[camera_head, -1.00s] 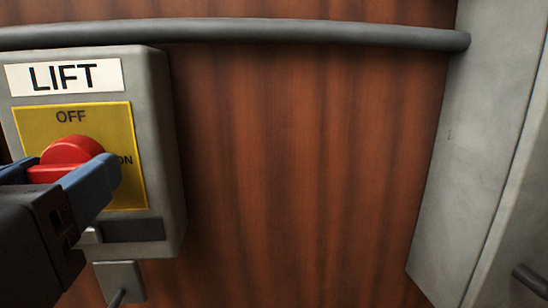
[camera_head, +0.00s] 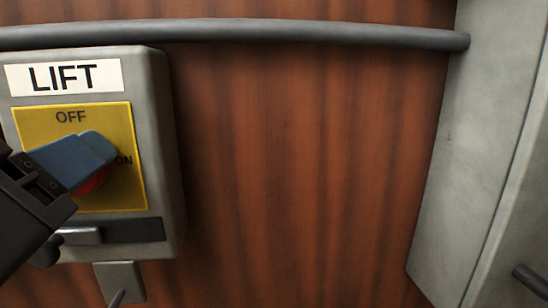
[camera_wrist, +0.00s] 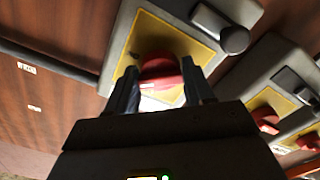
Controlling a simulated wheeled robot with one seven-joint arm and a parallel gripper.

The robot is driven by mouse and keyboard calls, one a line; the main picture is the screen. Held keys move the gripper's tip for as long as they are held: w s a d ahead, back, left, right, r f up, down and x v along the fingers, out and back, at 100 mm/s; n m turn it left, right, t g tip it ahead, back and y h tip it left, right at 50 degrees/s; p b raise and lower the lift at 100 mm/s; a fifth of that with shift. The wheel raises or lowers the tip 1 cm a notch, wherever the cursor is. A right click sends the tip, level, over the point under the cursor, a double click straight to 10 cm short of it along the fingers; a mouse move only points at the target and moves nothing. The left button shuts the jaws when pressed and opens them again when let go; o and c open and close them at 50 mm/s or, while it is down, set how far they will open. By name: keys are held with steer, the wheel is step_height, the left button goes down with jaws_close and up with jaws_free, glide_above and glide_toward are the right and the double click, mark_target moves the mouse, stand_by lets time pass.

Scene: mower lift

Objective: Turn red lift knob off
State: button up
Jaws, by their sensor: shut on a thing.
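The grey LIFT box (camera_head: 165,150) is on the wooden wall at the left of the head view. Its yellow plate (camera_head: 128,190) is marked OFF at the top and ON at the right. The red lift knob (camera_head: 93,184) is mostly hidden there behind my gripper (camera_head: 98,150). In the wrist view the red knob (camera_wrist: 160,70) sits between the two blue-grey fingers of my gripper (camera_wrist: 163,92), which is shut on it. The knob's exact pointing direction is hidden in the head view.
A grey conduit (camera_head: 240,31) runs along the wall above the box. A grey metal post (camera_head: 470,150) stands at the right. The wrist view shows another box with a red knob (camera_wrist: 265,118) nearby. The wooden wall (camera_head: 300,150) between box and post is clear.

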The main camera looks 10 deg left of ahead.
steer(key=shift+n, duration=5.1)
steer(key=o, duration=1)
steer(key=shift+r, duration=0.1)
steer(key=b+v, duration=0.1)
steer(key=v, duration=0.6)
steer(key=shift+s+d, duration=0.1)
steer(key=shift+s, duration=0.25)
